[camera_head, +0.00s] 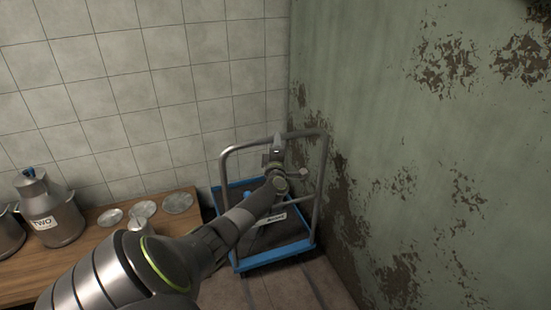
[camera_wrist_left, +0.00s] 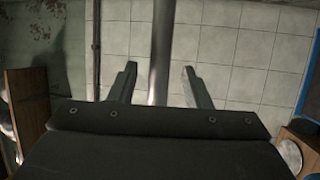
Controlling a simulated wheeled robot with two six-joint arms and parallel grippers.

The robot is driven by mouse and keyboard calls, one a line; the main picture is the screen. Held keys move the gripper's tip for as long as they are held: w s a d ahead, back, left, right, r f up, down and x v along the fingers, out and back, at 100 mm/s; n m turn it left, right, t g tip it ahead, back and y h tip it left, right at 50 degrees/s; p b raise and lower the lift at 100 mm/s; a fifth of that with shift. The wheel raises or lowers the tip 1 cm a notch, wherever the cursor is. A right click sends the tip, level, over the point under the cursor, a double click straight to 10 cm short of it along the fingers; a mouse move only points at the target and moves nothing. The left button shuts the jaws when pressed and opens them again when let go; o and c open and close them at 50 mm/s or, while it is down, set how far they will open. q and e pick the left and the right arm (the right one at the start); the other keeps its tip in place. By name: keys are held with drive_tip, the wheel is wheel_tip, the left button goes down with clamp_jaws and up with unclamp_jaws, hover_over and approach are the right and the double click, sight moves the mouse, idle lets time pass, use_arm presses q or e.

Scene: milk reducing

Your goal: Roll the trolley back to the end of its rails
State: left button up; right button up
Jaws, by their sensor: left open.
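The trolley (camera_head: 275,256) has a blue-edged deck and a grey tubular handle frame (camera_head: 318,185). It stands in the corner between the tiled wall and the green wall. My left arm reaches over it and hides part of the deck. My left gripper (camera_head: 276,150) is at the top bar of the handle. In the left wrist view, my left gripper (camera_wrist_left: 159,70) is open, with a metal bar (camera_wrist_left: 162,45) running between its two fingers. I cannot tell whether either finger touches the bar. Faint lines, possibly the rails (camera_head: 312,285), show on the floor. My right gripper is out of view.
A wooden table (camera_head: 20,277) stands at the left with a metal can marked TWO (camera_head: 58,220), another can partly cut off, and several round lids (camera_head: 177,202). The peeling green wall (camera_head: 420,150) rises close to the trolley's right side.

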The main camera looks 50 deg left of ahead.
use_arm(q)
drive_tip(key=p+v, duration=0.1)
drive_tip(key=v, duration=1)
drive_tip(key=shift+s+d+p, duration=0.2)
drive_tip(key=shift+s+p, duration=0.05)
drive_tip(key=shift+p, duration=0.05)
drive_tip(key=shift+f, duration=0.15)
